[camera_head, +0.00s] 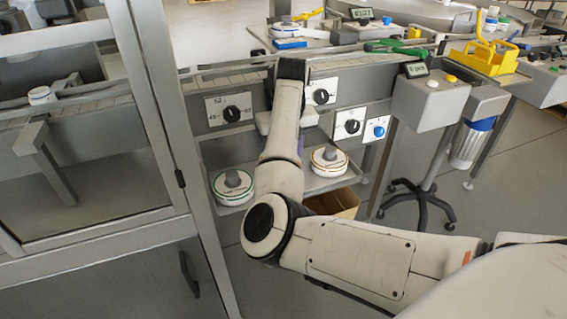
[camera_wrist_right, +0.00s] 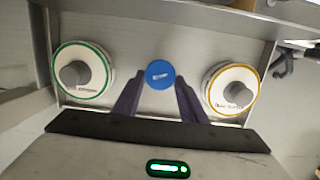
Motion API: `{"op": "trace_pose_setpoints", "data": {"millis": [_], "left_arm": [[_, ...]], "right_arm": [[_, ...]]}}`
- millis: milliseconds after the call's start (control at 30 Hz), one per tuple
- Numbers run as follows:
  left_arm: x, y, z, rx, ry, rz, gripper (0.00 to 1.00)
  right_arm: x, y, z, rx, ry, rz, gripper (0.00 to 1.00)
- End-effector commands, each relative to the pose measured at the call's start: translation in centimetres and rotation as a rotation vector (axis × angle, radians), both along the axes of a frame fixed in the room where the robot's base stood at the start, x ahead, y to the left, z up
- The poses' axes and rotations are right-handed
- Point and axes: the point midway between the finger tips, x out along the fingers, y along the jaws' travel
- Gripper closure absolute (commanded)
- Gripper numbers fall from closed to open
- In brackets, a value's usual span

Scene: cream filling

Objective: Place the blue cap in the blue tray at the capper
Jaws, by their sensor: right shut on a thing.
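My right arm reaches over a low shelf (camera_head: 318,184) in the head view; its own forearm hides most of the gripper there. In the right wrist view my right gripper (camera_wrist_right: 158,88) has its two dark fingers closing toward a small round blue cap (camera_wrist_right: 160,72) with a white mark. It is shut on this cap, between two white discs; how far the cap is above the shelf is unclear. A blue piece (camera_head: 290,44) under a white disc sits on the bench at the back; I cannot tell whether it is the blue tray. My left gripper is not in view.
A green-ringed disc (camera_head: 233,187) and an orange-ringed disc (camera_head: 329,161) stand on the shelf. A dial panel (camera_head: 229,107) rises above it. A glass-doored cabinet (camera_head: 92,190) is at left. A display box (camera_head: 432,98) and yellow tray (camera_head: 490,59) are at right.

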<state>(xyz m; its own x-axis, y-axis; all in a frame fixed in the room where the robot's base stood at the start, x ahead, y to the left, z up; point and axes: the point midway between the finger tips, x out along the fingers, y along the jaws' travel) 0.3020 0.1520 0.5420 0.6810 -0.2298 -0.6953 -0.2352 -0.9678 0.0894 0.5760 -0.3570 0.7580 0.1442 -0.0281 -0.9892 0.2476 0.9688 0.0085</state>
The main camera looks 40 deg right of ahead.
Motion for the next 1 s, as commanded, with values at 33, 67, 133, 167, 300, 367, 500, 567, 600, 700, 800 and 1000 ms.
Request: {"op": "trace_pose_setpoints", "data": {"millis": [33, 67, 133, 167, 300, 367, 500, 567, 600, 700, 800, 1000], "left_arm": [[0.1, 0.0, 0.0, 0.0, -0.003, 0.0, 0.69], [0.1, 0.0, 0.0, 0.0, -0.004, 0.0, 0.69], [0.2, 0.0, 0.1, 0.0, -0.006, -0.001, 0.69], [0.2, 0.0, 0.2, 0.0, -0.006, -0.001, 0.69], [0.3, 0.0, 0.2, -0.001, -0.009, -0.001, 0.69], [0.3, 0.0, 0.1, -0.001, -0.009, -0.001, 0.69], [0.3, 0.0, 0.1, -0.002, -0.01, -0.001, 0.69], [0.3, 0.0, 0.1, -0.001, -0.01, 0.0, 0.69], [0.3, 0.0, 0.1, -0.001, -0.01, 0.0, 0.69], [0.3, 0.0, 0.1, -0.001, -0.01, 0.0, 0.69], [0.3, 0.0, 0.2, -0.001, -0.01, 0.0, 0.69], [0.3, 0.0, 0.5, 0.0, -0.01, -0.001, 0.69]], "right_arm": [[0.0, 0.0, -0.6, -0.001, 0.0, 0.0, 0.82], [0.0, 0.0, -0.8, -0.001, -0.001, 0.0, 0.82], [0.0, 0.0, -0.8, 0.0, -0.002, 0.0, 0.82], [0.0, 0.0, -0.8, 0.0, -0.002, 0.0, 0.82], [0.0, 0.0, -0.8, 0.0, -0.002, -0.001, 0.82], [0.0, 0.0, -1.0, 0.0, -0.001, -0.001, 0.82], [0.0, 0.0, -1.1, 0.0, -0.001, -0.001, 0.48], [0.0, 0.0, -1.1, 0.0, -0.001, -0.001, 0.43], [0.0, 0.0, -1.1, 0.0, -0.001, -0.001, 0.43], [0.0, 0.0, -1.1, 0.0, -0.001, -0.001, 0.43], [0.0, 0.0, -1.0, 0.0, -0.001, -0.001, 0.43], [-0.1, 0.0, 0.7, -0.001, -0.005, -0.002, 0.43]]}}
